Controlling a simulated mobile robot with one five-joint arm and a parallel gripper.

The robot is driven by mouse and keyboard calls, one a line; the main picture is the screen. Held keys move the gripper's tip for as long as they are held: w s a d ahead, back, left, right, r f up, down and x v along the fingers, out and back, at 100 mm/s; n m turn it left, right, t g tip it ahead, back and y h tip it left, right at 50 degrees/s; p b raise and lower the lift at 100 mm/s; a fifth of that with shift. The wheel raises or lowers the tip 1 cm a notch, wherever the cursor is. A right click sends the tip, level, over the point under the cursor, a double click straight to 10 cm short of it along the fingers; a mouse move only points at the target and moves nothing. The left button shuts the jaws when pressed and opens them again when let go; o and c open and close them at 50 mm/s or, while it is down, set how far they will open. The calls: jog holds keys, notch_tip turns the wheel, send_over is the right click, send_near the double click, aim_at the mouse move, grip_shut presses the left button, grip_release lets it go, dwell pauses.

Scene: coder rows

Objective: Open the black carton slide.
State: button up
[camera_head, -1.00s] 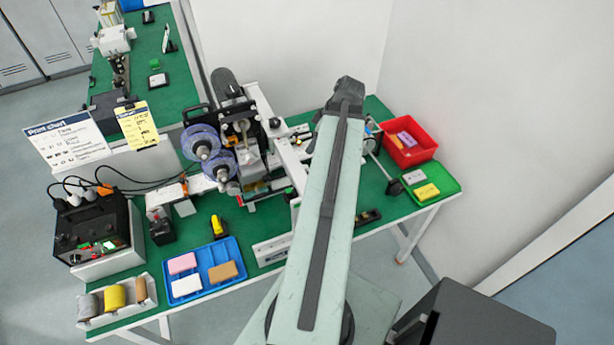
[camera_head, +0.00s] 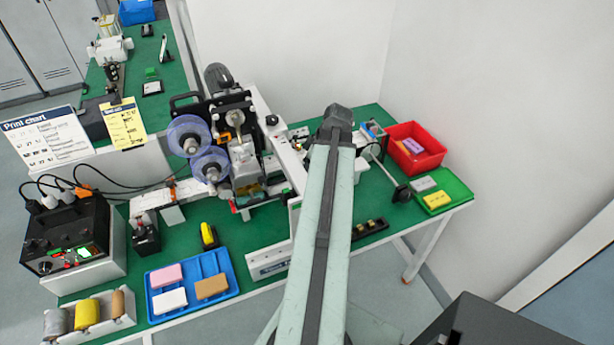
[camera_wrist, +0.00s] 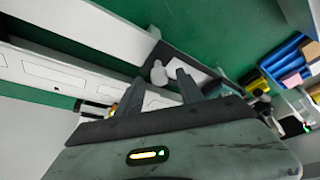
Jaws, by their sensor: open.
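The carton coder (camera_head: 225,140), with purple reels, stands mid-bench in the head view. A white rail (camera_head: 270,125) runs along its right side. I cannot tell for sure which part is the black carton slide. In the wrist view my gripper (camera_wrist: 158,92) shows two dark fingers set apart, with white parts of the machine beyond them. A pale knob-like part (camera_wrist: 158,72) shows between the fingers, seemingly not gripped. A long dark strip (camera_wrist: 120,30) lies beside the white panels. In the head view my arm hides the gripper and part of the machine.
A blue tray (camera_head: 236,287) with blocks lies front left, near a yellow and black item (camera_head: 208,236). A red bin (camera_head: 440,150) and green tray (camera_head: 462,188) stand at the right end. A rod with a black end (camera_head: 397,193) sticks out near them. A wall borders the right side.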

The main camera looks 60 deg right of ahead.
jog(key=shift+f, duration=0.15)
grip_shut()
dwell(1.4)
